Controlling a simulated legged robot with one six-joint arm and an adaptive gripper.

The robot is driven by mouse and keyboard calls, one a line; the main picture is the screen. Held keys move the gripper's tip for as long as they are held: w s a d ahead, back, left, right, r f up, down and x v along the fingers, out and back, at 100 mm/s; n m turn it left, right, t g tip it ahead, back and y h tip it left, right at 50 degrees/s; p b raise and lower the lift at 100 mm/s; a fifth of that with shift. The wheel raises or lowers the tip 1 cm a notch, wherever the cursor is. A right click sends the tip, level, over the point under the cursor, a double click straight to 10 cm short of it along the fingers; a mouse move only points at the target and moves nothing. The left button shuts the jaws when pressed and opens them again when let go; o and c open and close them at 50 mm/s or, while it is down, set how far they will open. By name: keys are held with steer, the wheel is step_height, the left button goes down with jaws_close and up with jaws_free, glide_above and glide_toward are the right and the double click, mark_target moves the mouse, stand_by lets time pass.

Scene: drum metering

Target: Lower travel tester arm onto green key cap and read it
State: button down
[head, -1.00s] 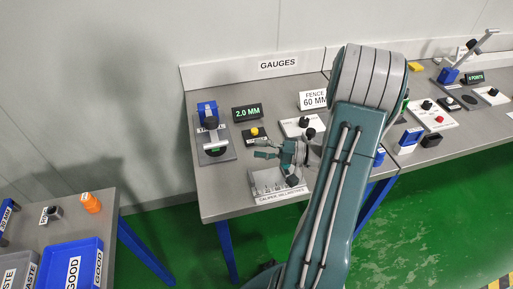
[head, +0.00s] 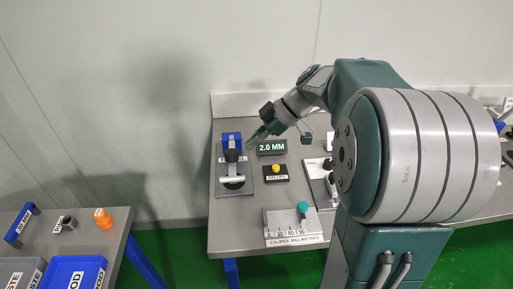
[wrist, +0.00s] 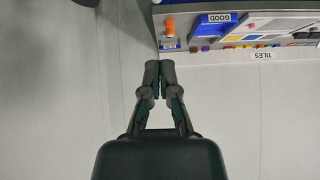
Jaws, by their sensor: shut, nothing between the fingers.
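The travel tester (head: 248,178) stands on the left part of the gauges table, with a blue block at its back, a black knob (head: 231,155) in the middle and a grey base. A dark round piece with a hint of green (head: 233,183) lies on the base in front of the knob; I cannot tell whether it is the green key cap. My gripper (head: 252,141) is shut and empty, just right of the tester's blue block in the head view; its height above is unclear. The wrist view shows its fingers (wrist: 159,72) together. A display (head: 271,147) reads 2.0 MM.
A black box with a yellow button (head: 275,172) sits right of the tester. A caliper stand (head: 280,222) with a teal knob is at the table's front. A lower table with a blue GOOD tray (head: 75,270) stands left, across a gap.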

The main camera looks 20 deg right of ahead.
mark_target(232, 177)
steer(key=x, duration=0.3)
steer(key=shift+a+f, duration=0.2)
steer(key=shift+a, duration=0.05)
steer(key=f, duration=0.2)
steer(key=a+f, duration=0.1)
steer(key=f, duration=0.3)
steer(key=shift+w+a+f, duration=0.3)
steer(key=shift+w+a, duration=0.1)
steer(key=shift+a+f, duration=0.25)
steer(key=shift+a, duration=0.05)
steer(key=shift+d, duration=0.35)
steer(key=shift+s+f, duration=0.1)
steer(key=shift+f, duration=0.25)
steer(key=f, duration=0.3)
steer(key=s+f, duration=0.1)
steer(key=f, duration=0.1)
steer(key=shift+s+a+f, duration=0.1)
steer(key=shift+a+f, duration=0.2)
steer(key=shift+a, duration=0.05)
steer(key=shift+s+f, duration=0.15)
steer(key=shift+f, duration=0.05)
